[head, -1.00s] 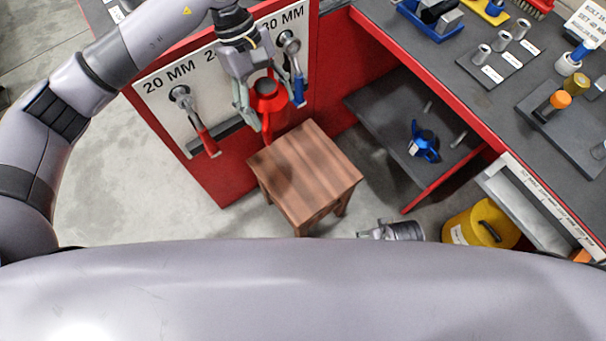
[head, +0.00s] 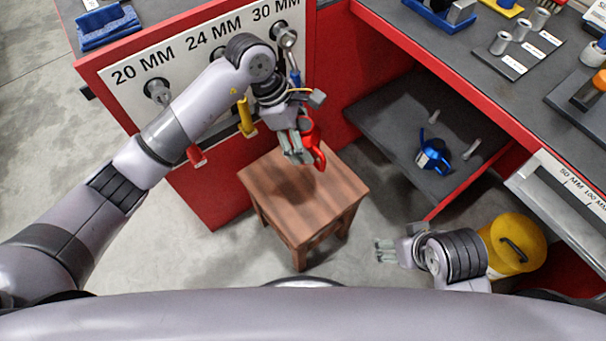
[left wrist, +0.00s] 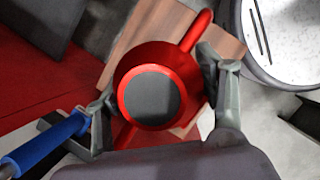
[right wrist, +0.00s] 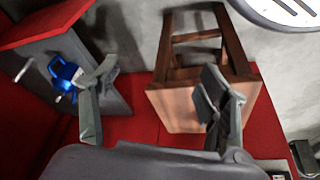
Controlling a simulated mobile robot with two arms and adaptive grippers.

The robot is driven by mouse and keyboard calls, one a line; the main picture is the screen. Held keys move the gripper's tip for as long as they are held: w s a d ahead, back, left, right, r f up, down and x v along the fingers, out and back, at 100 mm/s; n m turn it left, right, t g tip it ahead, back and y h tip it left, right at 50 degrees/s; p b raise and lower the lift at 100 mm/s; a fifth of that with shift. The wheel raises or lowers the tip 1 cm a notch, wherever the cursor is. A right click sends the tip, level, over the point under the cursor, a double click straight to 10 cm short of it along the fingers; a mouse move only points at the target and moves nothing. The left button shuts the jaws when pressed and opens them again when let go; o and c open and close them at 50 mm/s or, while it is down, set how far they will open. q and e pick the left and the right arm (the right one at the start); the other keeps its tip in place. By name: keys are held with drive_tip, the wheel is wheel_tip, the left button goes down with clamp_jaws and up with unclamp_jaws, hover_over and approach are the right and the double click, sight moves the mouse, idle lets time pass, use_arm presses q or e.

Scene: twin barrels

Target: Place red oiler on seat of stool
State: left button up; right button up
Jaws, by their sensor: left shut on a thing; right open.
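The red oiler (head: 316,148) is held in my left gripper (head: 298,150), above the wooden stool (head: 290,190). In the left wrist view, the oiler (left wrist: 165,72) sits between the two fingers (left wrist: 160,105), its grey round end facing the camera. The stool's brown top (left wrist: 150,25) shows behind it. I cannot tell whether the oiler touches the seat. My right gripper (head: 384,250) is open and empty, low to the right of the stool. In the right wrist view, the stool (right wrist: 190,105) shows beyond the open fingers (right wrist: 155,105).
A blue oiler (head: 433,156) stands on the grey lower shelf (head: 385,115) at right. A yellow round container (head: 518,240) is on the floor beside my right arm.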

use_arm(q)
wheel_tip(320, 180, down, 10)
drive_tip(key=shift+f+b, duration=0.2)
drive_tip(key=shift+b, duration=0.8)
wheel_tip(320, 180, down, 4)
drive_tip(key=shift+r+b, duration=0.1)
drive_tip(key=shift+b, duration=0.4)
use_arm(e)
drive_tip(key=w+a+r+t+y, duration=0.1)
drive_tip(key=w+a+r+t, duration=0.1)
drive_tip(key=w+r+t, duration=0.2)
drive_tip(key=w+a+r+t+y, duration=0.1)
drive_tip(key=w+a+r+t, duration=0.2)
drive_tip(key=w, duration=0.6)
drive_tip(key=shift+w+r+t, duration=0.4)
drive_tip(key=shift+r+t, duration=0.15)
drive_tip(key=shift+t, duration=0.35)
use_arm(q)
drive_tip(key=shift+f, duration=0.25)
use_arm(e)
drive_tip(key=shift+w+r+y, duration=0.1)
drive_tip(key=shift+r+y, duration=0.05)
drive_tip(key=shift+y, duration=0.15)
use_arm(q)
drive_tip(key=o, duration=1.4)
use_arm(e)
drive_tip(key=shift+w+r+n+t, duration=0.15)
drive_tip(key=shift+r+n+t, duration=0.1)
drive_tip(key=shift+n+t, duration=0.05)
